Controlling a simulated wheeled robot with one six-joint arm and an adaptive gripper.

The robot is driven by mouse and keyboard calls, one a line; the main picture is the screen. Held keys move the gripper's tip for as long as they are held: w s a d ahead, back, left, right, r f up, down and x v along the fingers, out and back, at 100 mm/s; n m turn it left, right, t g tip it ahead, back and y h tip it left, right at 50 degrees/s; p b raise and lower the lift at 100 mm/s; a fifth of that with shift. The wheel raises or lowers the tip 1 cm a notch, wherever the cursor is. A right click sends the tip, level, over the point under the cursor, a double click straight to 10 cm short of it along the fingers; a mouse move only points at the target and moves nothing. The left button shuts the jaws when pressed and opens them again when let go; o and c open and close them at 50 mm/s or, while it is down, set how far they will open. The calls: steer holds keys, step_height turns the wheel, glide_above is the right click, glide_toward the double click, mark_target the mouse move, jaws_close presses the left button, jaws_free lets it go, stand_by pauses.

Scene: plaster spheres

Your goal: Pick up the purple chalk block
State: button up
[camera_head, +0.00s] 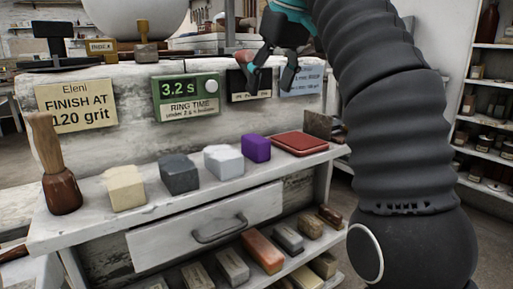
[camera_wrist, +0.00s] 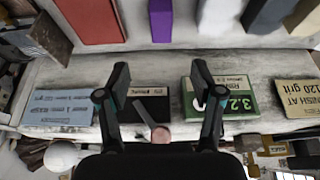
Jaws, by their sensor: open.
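The purple chalk block (camera_head: 256,148) stands on the pale shelf top, between a white block and a flat red pad in the head view. In the wrist view the purple block (camera_wrist: 160,20) shows at the top edge, partly cut off by the frame. My gripper (camera_head: 269,86) is open and empty, above and behind the purple block, in front of the sign panel. In the wrist view its two fingers (camera_wrist: 161,75) stand wide apart, with the purple block beyond their tips and not between them.
A white block (camera_head: 223,162), a dark grey block (camera_head: 179,174), a cream block (camera_head: 125,188) and a wooden-handled brush (camera_head: 60,175) line the shelf. The red pad (camera_head: 300,144) lies right of the purple block. A green timer sign (camera_head: 187,97) hangs on the panel behind.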

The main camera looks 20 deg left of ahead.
mark_target(254, 137)
steer(key=shift+b+x, duration=0.3)
steer(key=shift+x, duration=3.75)
steer(key=shift+s+b+x, duration=0.2)
steer(key=shift+b+x, duration=0.7)
steer(key=shift+x, duration=1.75)
jaws_close()
steer(key=shift+r+p, duration=0.4)
steer(key=shift+r, duration=0.2)
step_height(254, 137, up, 4)
steer(key=shift+d+f+p, duration=0.2)
steer(key=shift+p, duration=0.55)
steer(key=s+d+r, duration=0.4)
steer(key=d+r, duration=0.2)
steer(key=d, duration=0.4)
steer(key=shift+s+d, duration=0.15)
steer(key=shift+d, duration=0.05)
